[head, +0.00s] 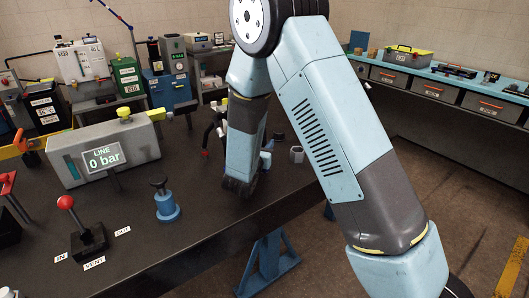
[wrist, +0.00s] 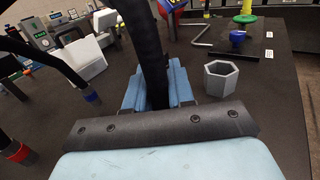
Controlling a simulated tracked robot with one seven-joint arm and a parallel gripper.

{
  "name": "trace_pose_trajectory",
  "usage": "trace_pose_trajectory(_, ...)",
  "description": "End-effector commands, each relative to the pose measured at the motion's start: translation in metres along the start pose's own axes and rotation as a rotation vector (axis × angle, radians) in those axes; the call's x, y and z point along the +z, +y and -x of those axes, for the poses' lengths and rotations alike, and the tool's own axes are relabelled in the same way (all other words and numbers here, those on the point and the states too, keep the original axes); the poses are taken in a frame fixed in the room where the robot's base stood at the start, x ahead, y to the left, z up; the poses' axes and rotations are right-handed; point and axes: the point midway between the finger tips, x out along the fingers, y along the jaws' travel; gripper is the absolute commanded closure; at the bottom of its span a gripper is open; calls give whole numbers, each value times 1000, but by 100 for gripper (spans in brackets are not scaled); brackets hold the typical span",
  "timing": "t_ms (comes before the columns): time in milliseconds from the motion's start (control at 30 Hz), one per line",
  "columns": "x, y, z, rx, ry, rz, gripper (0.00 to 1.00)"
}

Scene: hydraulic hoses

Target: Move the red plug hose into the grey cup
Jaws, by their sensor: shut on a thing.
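My gripper (wrist: 157,98) has its blue fingers shut on a black hose (wrist: 148,45) in the wrist view. The plug end of this held hose is hidden, so its colour cannot be told. Another black hose with a red band, the red plug hose (wrist: 18,152), hangs at lower left, apart from the fingers. Its red tip also shows in the head view (head: 205,153). The grey cup (wrist: 222,77) is hexagonal, open and upright on the bench, just right of the fingers; it also shows in the head view (head: 297,154). My arm mostly hides the gripper in the head view.
A blue-banded hose (wrist: 90,96) hangs left of the fingers. A bent metal rod (wrist: 202,30) and a blue knob (wrist: 238,37) lie beyond the cup. The line gauge box (head: 105,152), blue valve (head: 165,203) and red-knobbed lever (head: 80,222) stand on the bench. The bench right of the cup is clear.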

Motion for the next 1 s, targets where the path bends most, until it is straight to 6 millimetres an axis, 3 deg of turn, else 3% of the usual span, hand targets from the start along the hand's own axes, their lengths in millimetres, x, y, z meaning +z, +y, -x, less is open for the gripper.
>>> trace_pose_trajectory(167,9,0,0,0,-1,-3,100)
trace_pose_trajectory(333,34,0,0,0,-3,-5,100)
trace_pose_trajectory(667,95,4,53,3,-2,-6,100)
trace_pose_trajectory(800,107,8,86,4,-1,-4,100)
trace_pose_trajectory(1000,121,10,119,2,-1,-1,100)
